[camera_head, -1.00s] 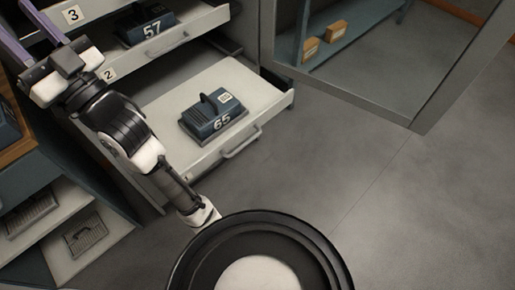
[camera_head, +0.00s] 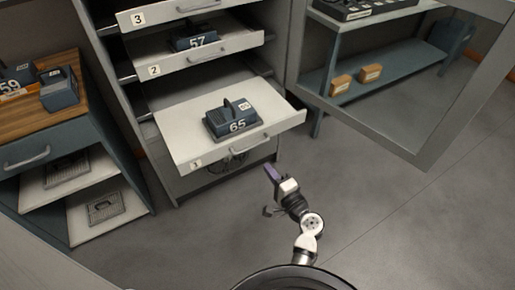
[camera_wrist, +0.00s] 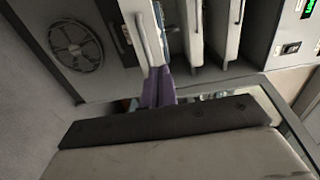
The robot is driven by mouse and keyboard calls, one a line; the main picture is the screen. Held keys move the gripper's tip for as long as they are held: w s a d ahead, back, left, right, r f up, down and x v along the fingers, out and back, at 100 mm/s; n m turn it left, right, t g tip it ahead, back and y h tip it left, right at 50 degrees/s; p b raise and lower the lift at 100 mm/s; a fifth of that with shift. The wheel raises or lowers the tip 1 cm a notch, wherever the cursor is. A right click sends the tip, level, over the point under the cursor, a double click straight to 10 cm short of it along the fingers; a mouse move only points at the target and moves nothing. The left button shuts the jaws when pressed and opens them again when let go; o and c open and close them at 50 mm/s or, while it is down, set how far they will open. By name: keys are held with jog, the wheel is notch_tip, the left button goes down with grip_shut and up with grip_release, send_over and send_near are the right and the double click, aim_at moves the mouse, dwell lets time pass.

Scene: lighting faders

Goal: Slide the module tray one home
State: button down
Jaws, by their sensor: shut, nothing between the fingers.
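Tray one (camera_head: 175,126), a pale grey drawer labelled 1, stands pulled out low in the cabinet.
Tray two (camera_head: 160,58) with module 57 (camera_head: 194,38) and tray three (camera_head: 165,12) are above. An open glazed door (camera_head: 440,130) stands at the right. A wooden-topped bench (camera_head: 40,115) is at the left. The floor (camera_head: 385,220) at the lower right is clear.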

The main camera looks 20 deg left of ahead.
aim_at(244, 137)
jog(key=shift+p+x, duration=1.7)
jog(key=shift+x, duration=5.3)
jog(key=shift+w+a+f, duration=0.1)
